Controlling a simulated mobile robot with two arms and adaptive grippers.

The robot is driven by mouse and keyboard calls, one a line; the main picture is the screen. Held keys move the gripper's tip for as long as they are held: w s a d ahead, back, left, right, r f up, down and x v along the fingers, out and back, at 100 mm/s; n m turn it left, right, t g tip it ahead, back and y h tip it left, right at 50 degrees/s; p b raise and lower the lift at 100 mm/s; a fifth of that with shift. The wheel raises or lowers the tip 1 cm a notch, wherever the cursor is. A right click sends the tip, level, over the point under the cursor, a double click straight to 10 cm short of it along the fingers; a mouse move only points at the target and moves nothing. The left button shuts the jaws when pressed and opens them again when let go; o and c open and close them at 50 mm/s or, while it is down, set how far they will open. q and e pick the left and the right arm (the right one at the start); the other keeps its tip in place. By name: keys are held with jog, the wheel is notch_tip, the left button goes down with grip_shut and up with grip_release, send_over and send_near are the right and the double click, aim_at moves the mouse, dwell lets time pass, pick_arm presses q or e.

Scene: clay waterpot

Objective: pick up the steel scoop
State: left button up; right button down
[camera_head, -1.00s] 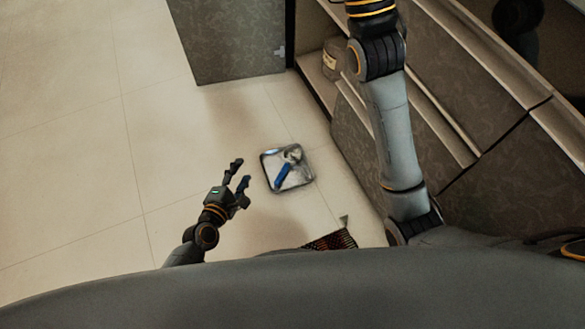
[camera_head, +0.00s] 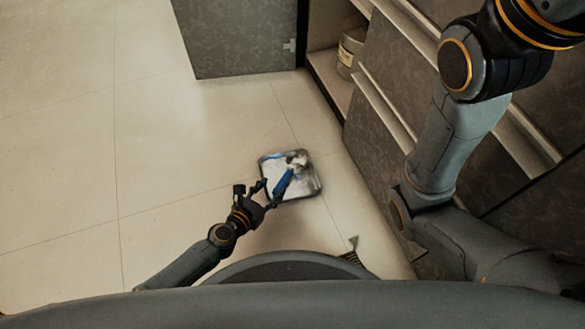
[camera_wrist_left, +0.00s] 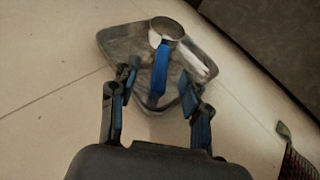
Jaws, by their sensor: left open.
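The steel scoop has a round metal bowl (camera_head: 297,159) and a blue handle (camera_head: 284,182). It lies in a shallow metal tray (camera_head: 309,190) on the floor. In the left wrist view, the bowl (camera_wrist_left: 166,29) points away from me and the blue handle (camera_wrist_left: 160,70) points toward me. My left gripper (camera_head: 268,194) is open at the tray's near left edge. In the left wrist view its fingers (camera_wrist_left: 163,85) stand either side of the handle's near end, with gaps on both sides. My right arm shows at the right, but its gripper is out of view.
A white piece (camera_wrist_left: 197,62) lies beside the scoop in the tray. Cabinets with drawers (camera_head: 400,110) stand to the right, and an open shelf holds a light container (camera_head: 350,50). A dark patterned item (camera_wrist_left: 297,160) lies at lower right. The floor at left is clear.

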aim_at(283, 180)
pick_arm(q)
jog(key=shift+w+d+f, duration=0.3)
jog(key=shift+w, duration=0.15)
jog(key=shift+w+d, duration=0.1)
jog(key=shift+w, duration=0.05)
jog(key=w+d+f+b, duration=0.2)
jog(key=b, duration=0.1)
jog(key=shift+w+d+f, duration=0.25)
jog(key=shift+w, duration=0.15)
jog(key=shift+w+d+f, duration=0.1)
jog(key=shift+w+d, duration=0.15)
jog(key=shift+w, duration=0.15)
grip_shut()
